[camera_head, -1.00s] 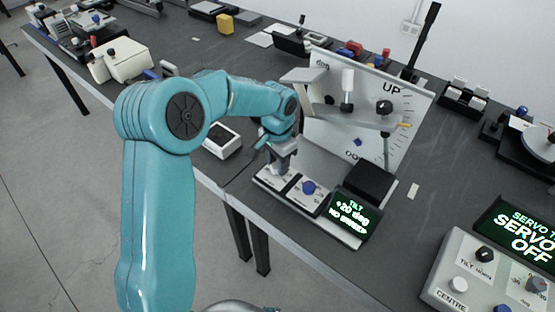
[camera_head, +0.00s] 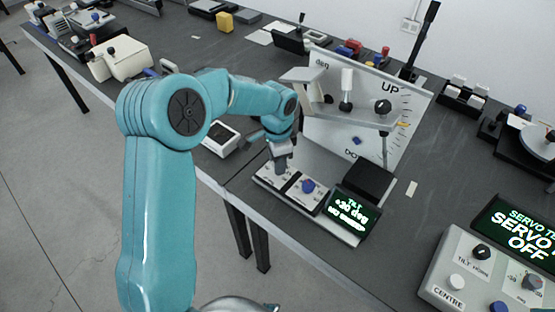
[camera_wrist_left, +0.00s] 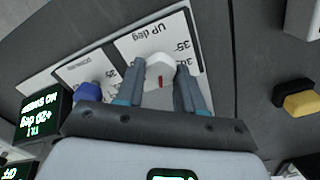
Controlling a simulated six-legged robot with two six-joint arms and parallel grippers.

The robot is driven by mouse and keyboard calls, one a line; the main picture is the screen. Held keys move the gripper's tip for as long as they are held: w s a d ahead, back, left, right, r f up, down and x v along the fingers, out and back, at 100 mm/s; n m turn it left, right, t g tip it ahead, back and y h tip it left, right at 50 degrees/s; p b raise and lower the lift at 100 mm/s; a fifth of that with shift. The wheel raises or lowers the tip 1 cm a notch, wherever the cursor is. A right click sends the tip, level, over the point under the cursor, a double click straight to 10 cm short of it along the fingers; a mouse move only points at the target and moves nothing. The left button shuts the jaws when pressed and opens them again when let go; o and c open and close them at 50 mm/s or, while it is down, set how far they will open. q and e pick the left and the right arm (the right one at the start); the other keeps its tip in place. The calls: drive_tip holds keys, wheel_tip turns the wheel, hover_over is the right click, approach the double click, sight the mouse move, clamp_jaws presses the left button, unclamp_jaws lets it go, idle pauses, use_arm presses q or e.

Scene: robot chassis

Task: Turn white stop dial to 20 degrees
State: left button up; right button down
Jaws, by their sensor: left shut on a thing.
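The white stop dial (camera_wrist_left: 158,68) shows in the left wrist view on a white panel marked "UP deg", with 35 and other numbers around it. A red mark shows on the dial's near side. My left gripper (camera_wrist_left: 158,88) has its two fingers on either side of the dial, shut on it. In the head view my left gripper (camera_head: 281,166) points down onto the control panel (camera_head: 321,212) and hides most of the dial. A blue knob (camera_head: 308,186) sits right of it. My right gripper is not in view.
An upright white scale board (camera_head: 330,125) marked UP, with a lever and black knobs, stands close behind my left gripper. A black block (camera_head: 369,182) is behind the display. A servo box (camera_head: 461,262) stands at the right.

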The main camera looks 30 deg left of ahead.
use_arm(q)
drive_tip(key=shift+w+a+r, duration=0.1)
drive_tip(key=shift+w+r, duration=0.05)
drive_tip(key=shift+r, duration=0.05)
drive_tip(key=o, duration=1)
drive_tip(key=shift+o, duration=0.2)
drive_tip(key=shift+f, duration=0.1)
wheel_tip(320, 180, up, 16)
drive_tip(key=shift+r+p, duration=0.2)
drive_tip(key=shift+p, duration=0.2)
drive_tip(key=shift+s, duration=0.2)
